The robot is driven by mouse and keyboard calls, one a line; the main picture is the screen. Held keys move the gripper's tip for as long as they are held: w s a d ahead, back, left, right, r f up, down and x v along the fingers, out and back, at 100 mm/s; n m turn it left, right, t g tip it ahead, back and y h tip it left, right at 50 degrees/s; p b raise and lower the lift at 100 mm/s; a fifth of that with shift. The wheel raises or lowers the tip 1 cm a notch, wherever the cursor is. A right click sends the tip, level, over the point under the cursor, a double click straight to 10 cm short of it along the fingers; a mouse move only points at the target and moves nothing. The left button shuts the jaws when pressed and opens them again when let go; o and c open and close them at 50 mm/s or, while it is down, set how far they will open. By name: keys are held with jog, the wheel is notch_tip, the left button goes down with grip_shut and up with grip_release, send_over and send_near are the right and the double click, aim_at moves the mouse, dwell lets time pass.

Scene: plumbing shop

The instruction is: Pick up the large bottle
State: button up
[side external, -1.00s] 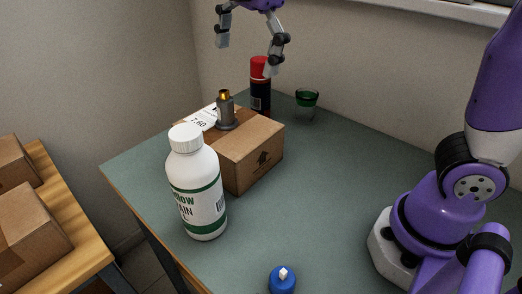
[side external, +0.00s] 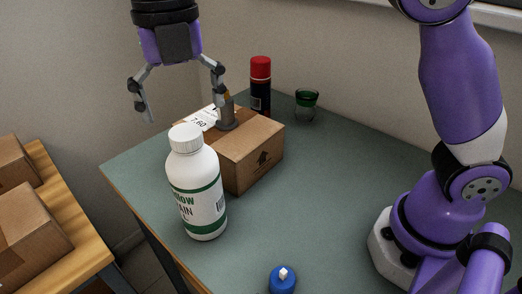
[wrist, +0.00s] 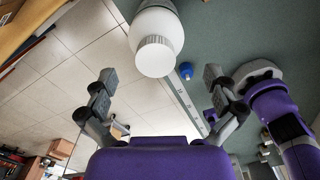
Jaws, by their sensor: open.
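The large bottle (side external: 196,190) is white with a white cap and green label bands. It stands upright on the green-grey table, in front of a cardboard box. In the wrist view the bottle (wrist: 155,38) shows from above, cap towards me, beyond and between my fingers. My gripper (side external: 184,112) is open and empty. It hangs above and behind the bottle in the side view, apart from it, with its right finger in front of the metal fitting on the box. My gripper also shows in the wrist view (wrist: 160,85) with its fingers spread wide.
The cardboard box (side external: 250,158) carries a grey metal fitting (side external: 227,120) and a white label. Behind it stand a red-capped can (side external: 260,85) and a green glass (side external: 306,103). A blue-topped item (side external: 283,280) is at the front. The table's left edge runs close by the bottle.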

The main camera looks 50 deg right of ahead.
aim_at(185, 131)
jog(key=f, duration=0.5)
jog(key=shift+s+a+f, duration=0.2)
jog(key=shift+a, duration=0.15)
jog(key=c, duration=1.6)
